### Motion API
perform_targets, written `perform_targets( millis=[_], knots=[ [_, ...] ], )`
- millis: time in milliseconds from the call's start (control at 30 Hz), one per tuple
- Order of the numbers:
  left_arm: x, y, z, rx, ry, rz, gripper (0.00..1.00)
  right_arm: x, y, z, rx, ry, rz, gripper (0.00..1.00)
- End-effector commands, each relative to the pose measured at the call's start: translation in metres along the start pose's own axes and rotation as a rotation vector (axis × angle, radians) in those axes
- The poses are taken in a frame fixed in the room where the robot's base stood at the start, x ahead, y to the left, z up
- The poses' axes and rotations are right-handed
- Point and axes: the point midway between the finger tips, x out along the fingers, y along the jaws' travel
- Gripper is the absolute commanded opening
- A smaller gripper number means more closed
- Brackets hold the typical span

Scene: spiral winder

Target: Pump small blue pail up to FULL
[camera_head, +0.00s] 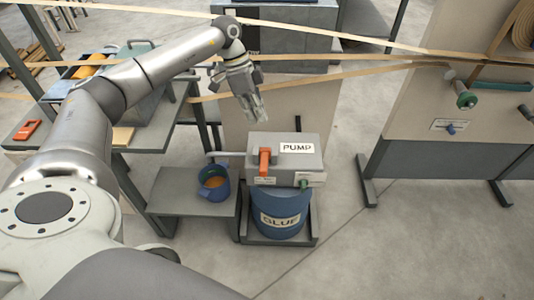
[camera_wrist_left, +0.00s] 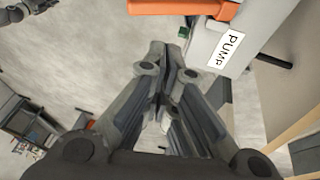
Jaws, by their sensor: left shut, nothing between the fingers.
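The small blue pail (camera_head: 204,190) stands on a low grey shelf beside the pump, under its spout pipe (camera_head: 226,154). Orange-brown liquid shows inside; its exact level against any mark is too small to tell. The grey pump box (camera_head: 312,164), labelled PUMP, sits on a blue glue drum (camera_head: 281,222). An orange handle (camera_head: 264,160) is on its front, and it also shows at the top of the left wrist view (camera_wrist_left: 185,8). My left gripper (camera_head: 256,118) is shut and empty, above the pump and apart from the handle. My right gripper is not in view.
A grey side table with an orange tool (camera_head: 27,130) and a bin stands left. Tan paper strips (camera_head: 330,73) stretch across above the pump. A panel with a green knob (camera_head: 466,99) stands right. The floor between is clear.

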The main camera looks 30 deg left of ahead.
Motion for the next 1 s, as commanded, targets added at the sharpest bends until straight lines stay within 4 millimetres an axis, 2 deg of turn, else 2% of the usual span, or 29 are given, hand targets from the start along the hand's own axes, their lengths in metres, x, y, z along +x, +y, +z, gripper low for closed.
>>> perform_targets(
  millis=[133,233,600,700,800,1000],
  knots=[
    [0.006,0.0,0.0,0.001,-0.001,0.001,0.0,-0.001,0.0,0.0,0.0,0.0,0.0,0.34],
    [0.019,0.001,0.0,0.002,-0.002,0.003,0.0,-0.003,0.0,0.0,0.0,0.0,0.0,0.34],
    [0.096,0.001,-0.001,0.001,-0.001,0.004,0.0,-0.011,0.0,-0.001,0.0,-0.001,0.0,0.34],
    [0.111,0.006,0.004,0.001,-0.003,0.003,0.0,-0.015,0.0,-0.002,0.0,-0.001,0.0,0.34],
    [0.123,0.011,0.007,0.002,-0.002,0.002,0.0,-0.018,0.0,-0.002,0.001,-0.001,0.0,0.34],
    [0.135,0.015,0.01,0.002,-0.001,0.001,0.0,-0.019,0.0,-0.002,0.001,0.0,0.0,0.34]
  ],
)
